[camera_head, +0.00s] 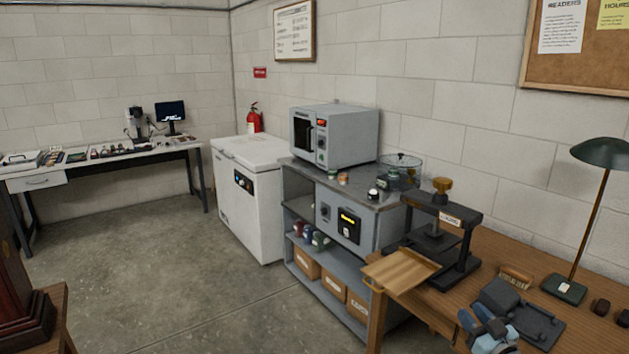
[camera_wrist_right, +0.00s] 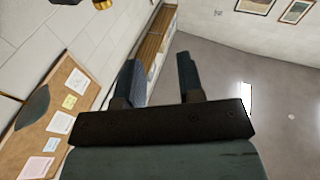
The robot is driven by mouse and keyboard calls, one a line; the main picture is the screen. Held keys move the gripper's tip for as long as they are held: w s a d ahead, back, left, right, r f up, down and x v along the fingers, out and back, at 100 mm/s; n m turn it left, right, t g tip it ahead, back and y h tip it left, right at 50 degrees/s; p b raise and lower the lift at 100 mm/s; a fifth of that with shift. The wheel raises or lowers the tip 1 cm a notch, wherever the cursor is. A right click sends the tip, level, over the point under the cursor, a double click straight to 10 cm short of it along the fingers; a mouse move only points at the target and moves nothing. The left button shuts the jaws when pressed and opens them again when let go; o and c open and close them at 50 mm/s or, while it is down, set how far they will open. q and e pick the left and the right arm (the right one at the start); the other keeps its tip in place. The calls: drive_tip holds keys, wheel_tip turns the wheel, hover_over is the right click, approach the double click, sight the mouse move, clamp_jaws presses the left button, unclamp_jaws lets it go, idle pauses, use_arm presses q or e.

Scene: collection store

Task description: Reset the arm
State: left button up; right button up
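My right gripper (camera_head: 484,326) shows at the bottom right of the head view, in front of the wooden bench (camera_head: 478,262). In the right wrist view the right gripper (camera_wrist_right: 157,80) has its two dark fingers well apart with nothing between them. That view looks out at a wall, a cork board and open floor, so the gripper seems clear of any object. My left arm and left gripper are not in view.
A screw press (camera_head: 437,230) with a pale wooden board (camera_head: 400,270) stands on the bench. A dark grey padded item (camera_head: 499,295), a brush (camera_head: 515,276) and a green lamp (camera_head: 600,153) are near the right gripper. Open floor (camera_head: 180,260) lies to the left.

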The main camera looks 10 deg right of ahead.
drive_tip(key=s+a+f+n+g, duration=0.2)
drive_tip(key=s+a+f+g, duration=0.2)
drive_tip(key=s+a+f, duration=0.4)
drive_tip(key=s+a+f+n+g+y, duration=0.1)
drive_tip(key=s+a+f+n+g, duration=0.3)
drive_tip(key=s, duration=0.6)
drive_tip(key=s+a+f+g, duration=0.3)
drive_tip(key=s+a+f, duration=0.2)
drive_tip(key=s+f, duration=0.35)
drive_tip(key=a+r+m+t, duration=0.2)
drive_tip(key=a+m, duration=0.4)
drive_tip(key=a, duration=0.8)
use_arm(q)
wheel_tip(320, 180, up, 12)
drive_tip(key=p, duration=1.4)
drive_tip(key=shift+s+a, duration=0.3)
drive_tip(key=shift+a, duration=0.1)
use_arm(e)
wheel_tip(320, 180, up, 12)
drive_tip(key=d+n, duration=0.1)
drive_tip(key=shift+s+d+y, duration=0.15)
drive_tip(key=shift+s+y, duration=0.15)
drive_tip(key=shift+y, duration=0.1)
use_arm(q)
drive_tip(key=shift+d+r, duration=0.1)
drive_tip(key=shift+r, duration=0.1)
use_arm(e)
drive_tip(key=shift+r, duration=0.1)
